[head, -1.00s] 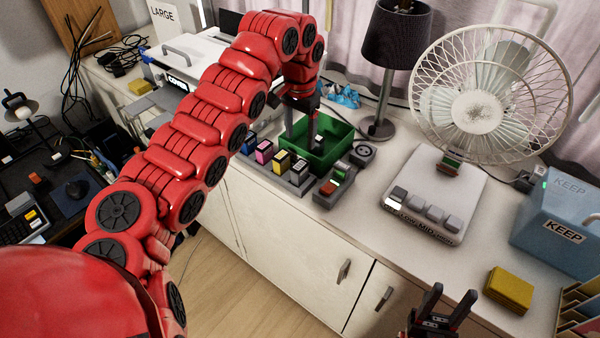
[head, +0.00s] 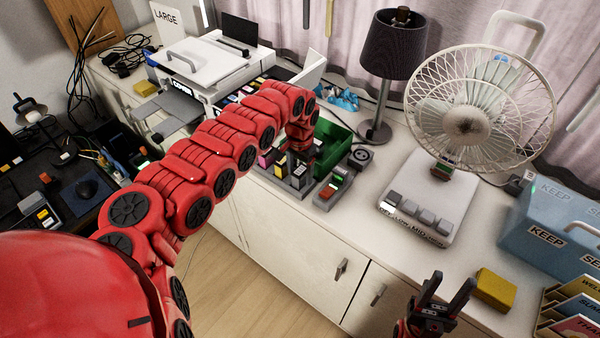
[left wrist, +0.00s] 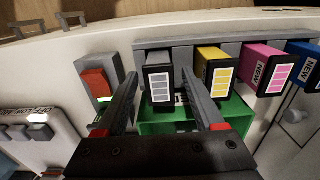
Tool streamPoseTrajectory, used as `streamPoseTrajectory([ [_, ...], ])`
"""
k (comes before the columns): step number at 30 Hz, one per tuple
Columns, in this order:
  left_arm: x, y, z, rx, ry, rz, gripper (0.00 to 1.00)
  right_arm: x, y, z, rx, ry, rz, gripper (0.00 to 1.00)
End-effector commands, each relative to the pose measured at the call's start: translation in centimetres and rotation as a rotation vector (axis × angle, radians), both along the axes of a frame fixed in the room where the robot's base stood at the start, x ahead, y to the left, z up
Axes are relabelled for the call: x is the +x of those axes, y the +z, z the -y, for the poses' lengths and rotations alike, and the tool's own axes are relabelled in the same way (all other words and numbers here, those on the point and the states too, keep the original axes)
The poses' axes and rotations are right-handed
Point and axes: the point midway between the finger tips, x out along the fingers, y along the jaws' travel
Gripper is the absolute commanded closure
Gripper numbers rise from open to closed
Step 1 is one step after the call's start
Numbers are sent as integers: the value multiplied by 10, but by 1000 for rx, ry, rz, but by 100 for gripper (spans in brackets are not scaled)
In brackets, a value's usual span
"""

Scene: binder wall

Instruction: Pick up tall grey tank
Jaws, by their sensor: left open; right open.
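The grey tank (left wrist: 160,86), a dark block with grey squares on its white label, stands at the left end of a row of ink tanks in the left wrist view. My left gripper (left wrist: 160,74) is open, with one finger on each side of this tank in the picture; I cannot tell whether they touch it. In the head view my left gripper (head: 298,178) is down over the row's right end and hides the grey tank. My right gripper (head: 442,290) is open and empty at the lower right.
A yellow tank (left wrist: 211,78), a magenta tank (left wrist: 262,70) and a blue tank (left wrist: 306,62) stand beside the grey one. The green bin (head: 334,140) is close behind. A device with a red button (left wrist: 98,84) is close by. A fan (head: 470,120) stands farther right.

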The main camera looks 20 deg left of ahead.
Motion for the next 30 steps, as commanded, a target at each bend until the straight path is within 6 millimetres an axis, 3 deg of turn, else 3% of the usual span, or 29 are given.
streamPoseTrajectory([
  [6,0,-3,0,0,0,1,30,0,0,0,0,0,0,50],
  [7,0,-3,0,0,0,1,34,0,0,0,0,0,0,50],
  [18,0,-3,0,0,0,0,100,0,0,0,0,0,0,50],
  [30,1,-1,1,0,0,0,100,0,0,0,0,0,0,50],
])
